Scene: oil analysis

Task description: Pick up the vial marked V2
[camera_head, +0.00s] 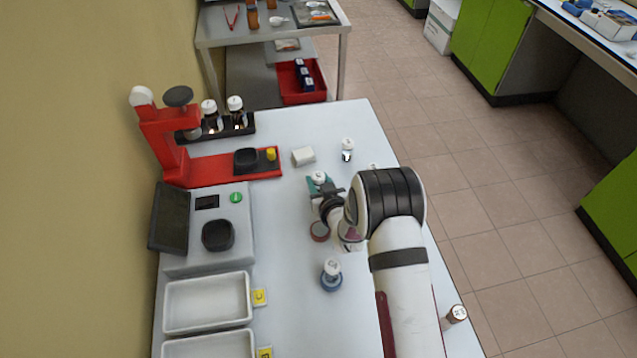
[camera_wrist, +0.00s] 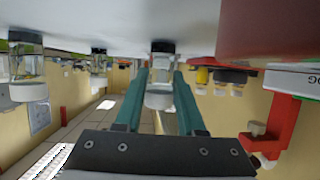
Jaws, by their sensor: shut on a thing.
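My gripper (camera_head: 320,183) is low over the bench, its teal fingers shut around a white-capped vial (camera_head: 319,177). In the wrist view, which appears upside down, this vial (camera_wrist: 160,75) stands between the two fingers (camera_wrist: 160,90), with clear glass, a dark lower part and a white cap. Its base looks to be at or very near the bench top. I cannot read its mark clearly. Other white-capped vials stand apart: one (camera_head: 347,148) behind, one with a blue base (camera_head: 331,275) in front, and one (camera_head: 455,315) at the right edge.
A red stand (camera_head: 165,150) and a dark rack of bottles (camera_head: 245,127) are at the back left. A grey instrument (camera_head: 218,240) and white trays (camera_head: 208,302) line the left side. A small white block (camera_head: 303,156) lies behind my gripper.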

